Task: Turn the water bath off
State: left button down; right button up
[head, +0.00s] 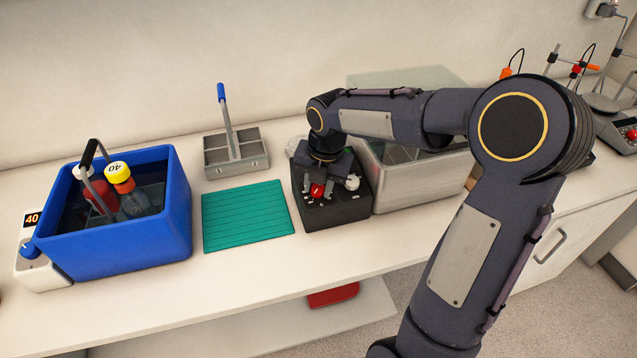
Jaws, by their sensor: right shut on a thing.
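The water bath is a blue tub (125,247) at the left with a white control end (44,273). Its small display (32,218) shows an orange 40, and a blue knob (30,247) sits below it. My right gripper (318,190) points down over a black box (338,215) right of the green mat, well away from the bath. It is shut on a small red round piece (318,191) at the box's top. My left gripper is not in view.
A green ribbed mat (248,217) lies between the bath and the black box. A grey divided tray (236,152) with a blue-tipped upright handle stands behind it. A large translucent-lidded container (420,185) stands right of the box, partly behind my arm. The front counter strip is clear.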

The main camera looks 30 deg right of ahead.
aim_at(323, 193)
dwell(0.3)
jog(key=o, duration=1)
jog(key=shift+c, duration=0.2)
jog(key=r, duration=0.2)
jog(key=s+r, duration=0.1)
jog(key=r, duration=0.4)
jog(key=shift+s+d+r, duration=0.1)
jog(key=shift+s+r, duration=0.05)
jog(key=shift+r, duration=0.2)
